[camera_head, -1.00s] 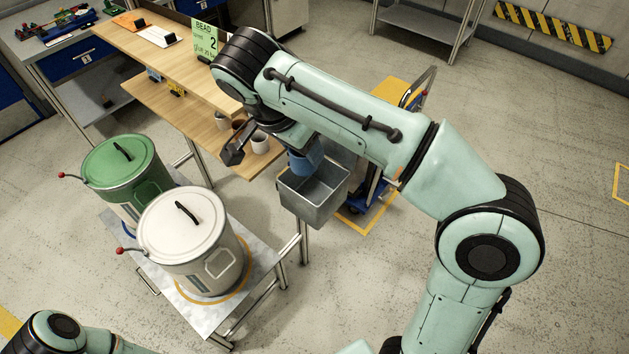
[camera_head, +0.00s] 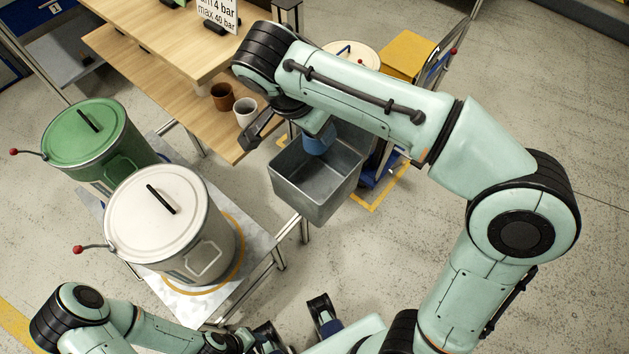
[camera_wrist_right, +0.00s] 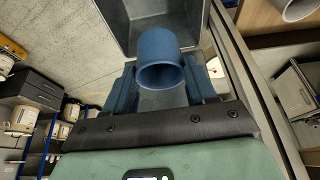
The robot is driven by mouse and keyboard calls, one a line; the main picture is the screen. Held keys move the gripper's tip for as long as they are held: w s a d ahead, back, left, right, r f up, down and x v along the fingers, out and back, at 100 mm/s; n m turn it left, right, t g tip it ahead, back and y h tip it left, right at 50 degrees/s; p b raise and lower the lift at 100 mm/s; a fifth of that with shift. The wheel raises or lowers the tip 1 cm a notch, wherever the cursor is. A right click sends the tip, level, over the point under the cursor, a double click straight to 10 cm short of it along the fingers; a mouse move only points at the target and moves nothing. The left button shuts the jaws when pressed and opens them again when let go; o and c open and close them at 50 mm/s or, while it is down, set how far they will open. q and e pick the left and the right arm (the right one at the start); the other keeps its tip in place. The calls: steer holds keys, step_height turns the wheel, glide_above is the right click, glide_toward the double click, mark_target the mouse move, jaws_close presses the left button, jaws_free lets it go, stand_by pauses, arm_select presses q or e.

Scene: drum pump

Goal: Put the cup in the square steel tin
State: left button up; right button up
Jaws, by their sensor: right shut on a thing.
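The blue cup (camera_head: 320,139) is held over the square steel tin (camera_head: 287,179). In the wrist view the cup (camera_wrist_right: 160,58) sits between the blue fingers of my right gripper (camera_wrist_right: 161,78), which is shut on it. The grey tin wall (camera_wrist_right: 116,22) shows behind the cup there. In the head view the cup overlaps the tin's far inner side; I cannot tell exactly how high its base is. The visible tin interior is empty. My left gripper (camera_head: 294,322) is low at the bottom edge, its dark fingers apart, with nothing seen between them.
A brown cup (camera_head: 222,97) and a white cup (camera_head: 246,113) stand on the lower wooden shelf left of the tin. A green drum (camera_head: 85,135) and a white drum (camera_head: 160,215) stand on a metal-topped table at left. A trolley with a yellow box (camera_head: 408,58) is behind.

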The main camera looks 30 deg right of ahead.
steer(key=shift+f+b, duration=1.4)
steer(key=shift+f, duration=7.45)
steer(key=shift+f, duration=0.15)
steer(key=o, duration=1.1)
steer(key=shift+s+r, duration=0.1)
steer(key=shift+r, duration=0.35)
steer(key=p+v, duration=0.1)
steer(key=v, duration=1)
steer(key=shift+a+r+p, duration=0.15)
steer(key=shift+r+p, duration=0.1)
steer(key=shift+p, duration=0.05)
